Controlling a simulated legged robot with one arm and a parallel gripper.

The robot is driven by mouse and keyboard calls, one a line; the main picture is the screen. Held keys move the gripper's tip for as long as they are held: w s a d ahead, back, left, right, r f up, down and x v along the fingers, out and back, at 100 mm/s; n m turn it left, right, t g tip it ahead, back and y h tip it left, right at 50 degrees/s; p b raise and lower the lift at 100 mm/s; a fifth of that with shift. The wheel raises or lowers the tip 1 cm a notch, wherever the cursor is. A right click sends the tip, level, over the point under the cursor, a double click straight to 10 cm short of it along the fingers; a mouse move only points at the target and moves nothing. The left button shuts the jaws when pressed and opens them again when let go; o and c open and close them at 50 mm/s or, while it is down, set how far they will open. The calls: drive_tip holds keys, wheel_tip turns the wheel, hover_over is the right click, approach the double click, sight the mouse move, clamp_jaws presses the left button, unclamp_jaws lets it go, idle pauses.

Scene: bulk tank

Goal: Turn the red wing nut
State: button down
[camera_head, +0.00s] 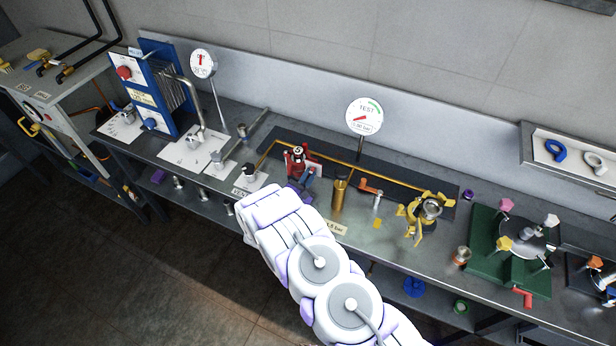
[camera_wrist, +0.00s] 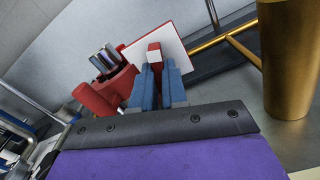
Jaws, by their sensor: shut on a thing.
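The red wing nut (camera_head: 296,160) stands on the bench around a dark and silver stem. In the wrist view its red body (camera_wrist: 118,88) is at the left, and one red wing (camera_wrist: 154,52) lies between the blue fingertips. My gripper (camera_wrist: 157,75) is shut on that wing. In the head view my gripper (camera_head: 304,184) is at the front of the nut, partly hidden by my arm. The far side of the nut is hidden in the wrist view.
A brass cylinder (camera_head: 339,194) stands close to the right of the nut; it also shows large in the wrist view (camera_wrist: 288,60). A round TEST gauge (camera_head: 364,116) rises behind. A yellow-handled fitting (camera_head: 428,212) is farther right. Valves and a blue plate unit (camera_head: 158,88) stand left.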

drive_tip(key=shift+s+f+n, duration=0.1)
drive_tip(key=shift+f+n, duration=0.1)
drive_tip(key=shift+n, duration=0.2)
drive_tip(key=c, duration=1.3)
unclamp_jaws()
drive_tip(key=shift+a, duration=0.1)
drive_tip(key=shift+c, duration=0.2)
drive_tip(key=shift+o, duration=0.9)
drive_tip(key=shift+r, duration=0.1)
drive_tip(key=v, duration=1.7)
drive_tip(key=shift+a, duration=0.1)
